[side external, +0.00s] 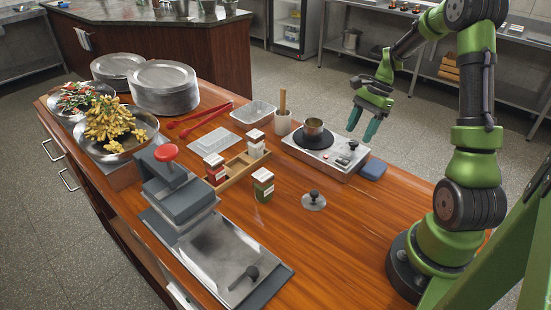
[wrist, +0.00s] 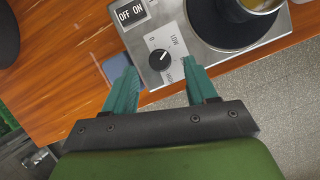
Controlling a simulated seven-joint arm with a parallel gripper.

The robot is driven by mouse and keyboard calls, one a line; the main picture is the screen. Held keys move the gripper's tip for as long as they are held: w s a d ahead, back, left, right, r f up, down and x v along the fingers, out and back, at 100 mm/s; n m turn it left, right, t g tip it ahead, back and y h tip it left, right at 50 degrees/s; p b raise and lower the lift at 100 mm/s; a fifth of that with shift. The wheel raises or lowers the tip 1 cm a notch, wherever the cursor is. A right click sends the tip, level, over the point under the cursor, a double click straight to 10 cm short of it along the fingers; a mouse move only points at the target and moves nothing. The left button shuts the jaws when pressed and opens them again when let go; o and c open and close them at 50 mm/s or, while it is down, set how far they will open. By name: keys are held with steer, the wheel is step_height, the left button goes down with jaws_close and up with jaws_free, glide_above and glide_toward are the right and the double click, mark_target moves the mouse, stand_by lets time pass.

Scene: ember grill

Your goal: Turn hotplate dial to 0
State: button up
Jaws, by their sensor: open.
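The hotplate (side external: 326,150) is a silver box with a dark round plate, standing at the right side of the wooden counter. A small metal pot (side external: 314,128) stands on the plate. My gripper (side external: 363,127) is open and empty above the hotplate's right end. In the wrist view its teal fingers (wrist: 162,83) are apart, on either side of the dial's near side.
A blue sponge-like block (side external: 373,169) lies against the hotplate's right end. A cup with a wooden pestle (side external: 283,122) stands to its left. A small lid (side external: 314,200) and a spice jar (side external: 263,185) are in front. The counter's right front is mostly clear.

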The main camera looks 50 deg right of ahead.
mark_target(353, 146)
steer(key=shift+x, duration=1.3)
steer(key=c, duration=1.1)
